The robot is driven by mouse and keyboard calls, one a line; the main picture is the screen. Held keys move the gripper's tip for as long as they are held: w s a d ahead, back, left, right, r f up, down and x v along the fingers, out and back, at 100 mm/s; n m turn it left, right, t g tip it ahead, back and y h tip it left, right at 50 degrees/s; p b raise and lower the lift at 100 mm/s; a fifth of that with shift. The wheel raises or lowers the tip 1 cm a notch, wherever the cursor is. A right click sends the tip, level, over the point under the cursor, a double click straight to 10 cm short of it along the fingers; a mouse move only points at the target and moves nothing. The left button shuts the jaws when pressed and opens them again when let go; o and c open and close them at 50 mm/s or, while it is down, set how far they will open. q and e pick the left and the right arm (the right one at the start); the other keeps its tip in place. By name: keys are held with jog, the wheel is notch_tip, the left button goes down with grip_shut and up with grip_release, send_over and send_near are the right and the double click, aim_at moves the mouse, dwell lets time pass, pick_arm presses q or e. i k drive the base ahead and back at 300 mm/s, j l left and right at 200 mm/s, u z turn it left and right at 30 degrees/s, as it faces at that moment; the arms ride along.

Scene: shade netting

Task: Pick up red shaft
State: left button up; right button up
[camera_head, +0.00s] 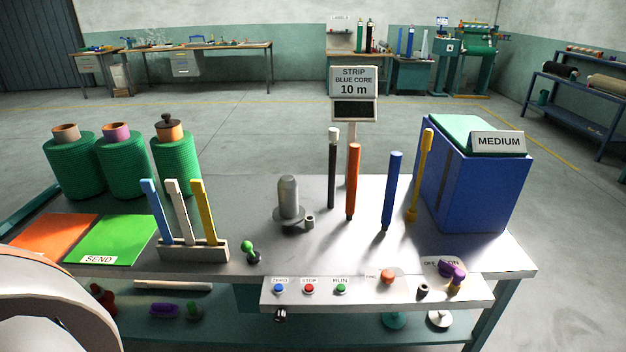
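The red shaft (353,182), orange-red in this light, stands upright on the grey worktable (262,200), right of its middle. It is between a black shaft with a white top (332,172) on its left and a blue shaft (391,190) on its right. It stands apart from both. A yellow rod (421,175) stands farther right, close to the blue box. Neither of my grippers is in view. A white rounded part, which looks like one of my arm links, fills the lower left corner.
A grey spindle (289,200) stands left of the shafts. A blue box (475,175) with a MEDIUM sign stands right. A display post (353,100) rises behind. A button panel (375,292) runs along the front. Green rolls (120,165) and a slotted holder (193,250) are left.

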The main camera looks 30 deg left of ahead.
aim_at(107, 301)
jog(key=u, duration=2.5)
jog(key=z, duration=0.45)
jog(key=i+j+z, duration=0.1)
jog(key=z, duration=0.25)
jog(key=j+z, duration=0.35)
jog(key=i+j+z, duration=0.1)
jog(key=j+z, duration=0.65)
jog(key=j, duration=1.15)
jog(key=k+j, duration=0.1)
jog(key=j, duration=0.55)
jog(key=z, duration=0.05)
